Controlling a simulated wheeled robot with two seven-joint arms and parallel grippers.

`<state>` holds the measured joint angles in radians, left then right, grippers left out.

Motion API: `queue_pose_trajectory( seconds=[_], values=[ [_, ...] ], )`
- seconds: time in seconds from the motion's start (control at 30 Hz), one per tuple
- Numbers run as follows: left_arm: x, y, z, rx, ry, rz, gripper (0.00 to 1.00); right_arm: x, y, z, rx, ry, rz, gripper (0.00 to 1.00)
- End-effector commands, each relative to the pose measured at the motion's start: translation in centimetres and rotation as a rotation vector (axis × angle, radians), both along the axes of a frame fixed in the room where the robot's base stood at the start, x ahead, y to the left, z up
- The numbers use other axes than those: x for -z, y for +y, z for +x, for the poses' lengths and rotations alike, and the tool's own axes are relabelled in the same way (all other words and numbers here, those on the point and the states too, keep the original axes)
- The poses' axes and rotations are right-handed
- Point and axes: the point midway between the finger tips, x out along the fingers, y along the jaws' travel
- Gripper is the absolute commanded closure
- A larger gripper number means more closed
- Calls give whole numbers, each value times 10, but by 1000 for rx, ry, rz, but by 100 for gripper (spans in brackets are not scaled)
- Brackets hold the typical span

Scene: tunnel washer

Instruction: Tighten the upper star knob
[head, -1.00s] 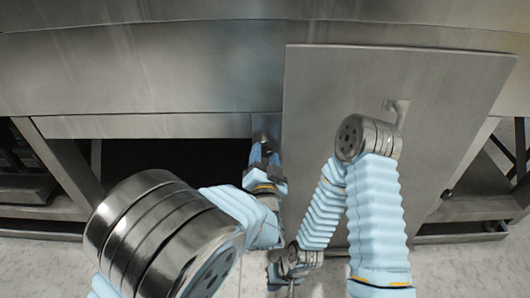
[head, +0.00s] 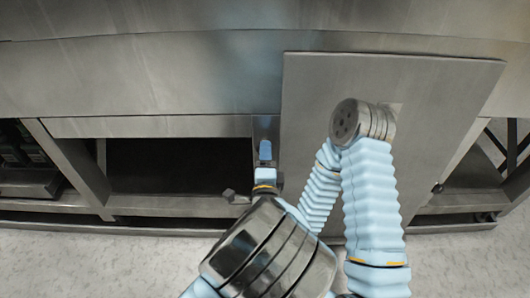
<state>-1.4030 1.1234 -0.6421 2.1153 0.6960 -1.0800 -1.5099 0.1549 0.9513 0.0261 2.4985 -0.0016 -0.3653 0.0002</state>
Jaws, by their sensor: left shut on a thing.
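My left gripper (head: 265,150) reaches up to the narrow metal upright beside the left edge of the large panel. It is shut on the upper star knob, which the fingers and wrist hide almost completely. I cannot see the knob's turn or how tight it sits. A small dark grey part (head: 234,196) shows lower, left of my left wrist; it may be a lower knob, but its shape is unclear.
The large flat metal panel (head: 440,90) stands right of my left gripper, close to it. A dark opening (head: 175,165) lies to the left under a metal beam (head: 150,126). Frame legs stand at both sides. Pale speckled floor (head: 80,250) is open in front.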

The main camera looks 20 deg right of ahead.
Motion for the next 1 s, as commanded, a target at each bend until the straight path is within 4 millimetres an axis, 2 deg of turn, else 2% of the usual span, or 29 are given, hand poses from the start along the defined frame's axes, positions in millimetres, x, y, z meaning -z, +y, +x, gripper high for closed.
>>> queue_pose_trajectory(
  seconds=[0.2,0.6,1.0],
  values=[
    [0,-1,-1,3,-56,201,81,-12,2,-1,-4,1,3,100],
    [2,0,-1,3,-158,555,81,-22,2,-1,-5,2,4,100],
    [4,1,0,2,-224,786,81,-24,2,-1,-6,2,4,100]
  ],
)
